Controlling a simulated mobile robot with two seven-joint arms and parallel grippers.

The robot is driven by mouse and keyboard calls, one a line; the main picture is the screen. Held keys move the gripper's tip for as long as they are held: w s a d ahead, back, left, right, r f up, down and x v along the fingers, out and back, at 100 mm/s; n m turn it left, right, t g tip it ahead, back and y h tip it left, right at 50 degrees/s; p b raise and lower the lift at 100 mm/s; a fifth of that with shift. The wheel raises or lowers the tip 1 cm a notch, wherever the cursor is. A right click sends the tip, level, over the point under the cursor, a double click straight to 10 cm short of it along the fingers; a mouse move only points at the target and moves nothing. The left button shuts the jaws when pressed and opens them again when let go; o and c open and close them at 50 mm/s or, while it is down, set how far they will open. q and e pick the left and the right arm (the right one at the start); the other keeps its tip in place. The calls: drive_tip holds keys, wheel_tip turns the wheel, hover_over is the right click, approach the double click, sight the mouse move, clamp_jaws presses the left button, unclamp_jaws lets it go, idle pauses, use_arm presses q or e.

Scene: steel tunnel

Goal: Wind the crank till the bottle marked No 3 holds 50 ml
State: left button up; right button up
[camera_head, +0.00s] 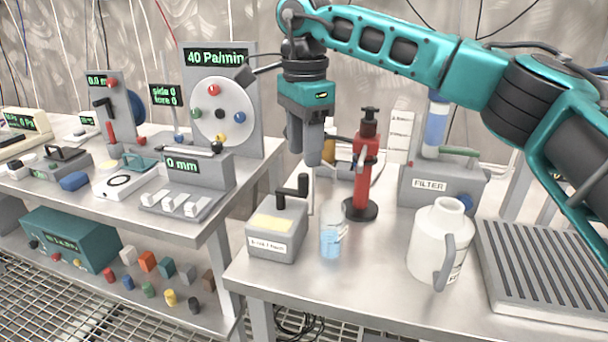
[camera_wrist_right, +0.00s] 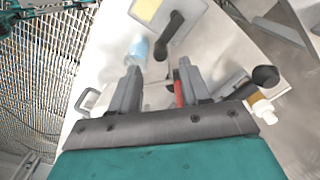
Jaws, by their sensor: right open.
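A grey dosing box (camera_head: 275,240) with a yellow panel stands at the front left of the right-hand table. Its black crank (camera_head: 292,188) rises from the top; in the right wrist view the crank (camera_wrist_right: 170,38) sits near the top edge. A clear bottle (camera_head: 331,240) with light blue liquid in its lower part stands just right of the box. I cannot read its marking or level. My right gripper (camera_head: 310,158) is open and empty, pointing down above and behind the crank, apart from it. It also shows in the right wrist view (camera_wrist_right: 157,84). My left gripper is out of view.
A red stand (camera_head: 364,170) with a black base is close right of my right gripper. A white jug (camera_head: 438,245), a filter unit (camera_head: 440,190) and a slatted grey tray (camera_head: 540,270) stand farther right. The left table (camera_head: 150,222) carries instruments.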

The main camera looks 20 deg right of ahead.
sight(304, 174)
drive_tip(key=shift+f+b, duration=0.35)
drive_tip(key=shift+f, duration=2)
clamp_jaws()
